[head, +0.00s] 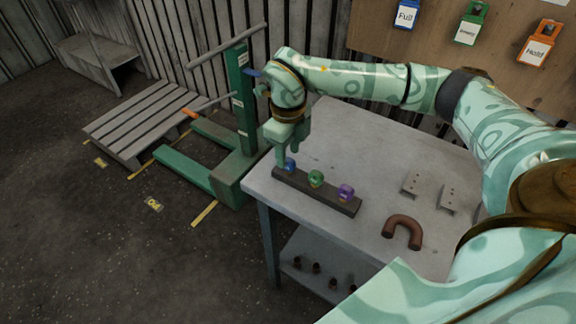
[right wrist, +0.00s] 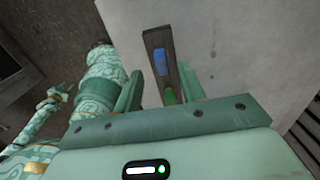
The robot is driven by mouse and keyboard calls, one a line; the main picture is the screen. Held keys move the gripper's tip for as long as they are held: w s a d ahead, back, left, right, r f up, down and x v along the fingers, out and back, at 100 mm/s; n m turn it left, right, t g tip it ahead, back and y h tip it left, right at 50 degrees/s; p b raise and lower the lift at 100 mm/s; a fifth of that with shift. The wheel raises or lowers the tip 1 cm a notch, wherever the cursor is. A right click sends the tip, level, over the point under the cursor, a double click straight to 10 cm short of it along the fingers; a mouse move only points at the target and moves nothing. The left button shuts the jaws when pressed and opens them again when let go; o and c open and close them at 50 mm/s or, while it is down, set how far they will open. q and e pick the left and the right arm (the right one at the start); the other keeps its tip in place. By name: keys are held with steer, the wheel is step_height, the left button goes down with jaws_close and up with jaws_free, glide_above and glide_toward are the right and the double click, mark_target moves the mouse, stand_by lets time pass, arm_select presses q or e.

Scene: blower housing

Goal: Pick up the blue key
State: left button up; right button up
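The blue key (head: 290,163) stands at the left end of a dark holder strip (head: 330,198) on the grey table. It also shows as a blue block (right wrist: 162,62) in the right wrist view. A green key (head: 316,178) and a purple key (head: 345,192) stand along the same strip. My right gripper (head: 289,158) points down at the blue key from above. In the right wrist view its two fingers (right wrist: 161,80) are apart, and the blue key shows beyond them in the gap. I cannot tell whether a finger touches it. My left gripper is not clearly seen.
The grey table (head: 345,135) also carries a brown U-shaped piece (head: 402,232) and two metal brackets (head: 411,184). Behind stands a board with blue, green and orange tags (head: 466,25). A green pallet jack (head: 235,165) and wooden pallet (head: 140,115) stand at left.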

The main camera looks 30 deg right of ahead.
mark_target(289, 159)
step_height(289, 159, down, 4)
steer(key=shift+w+d+r+b, duration=0.1)
steer(key=shift+w+d+b, duration=0.05)
steer(key=shift+b, duration=0.3)
jaws_close()
steer(key=shift+r, duration=0.1)
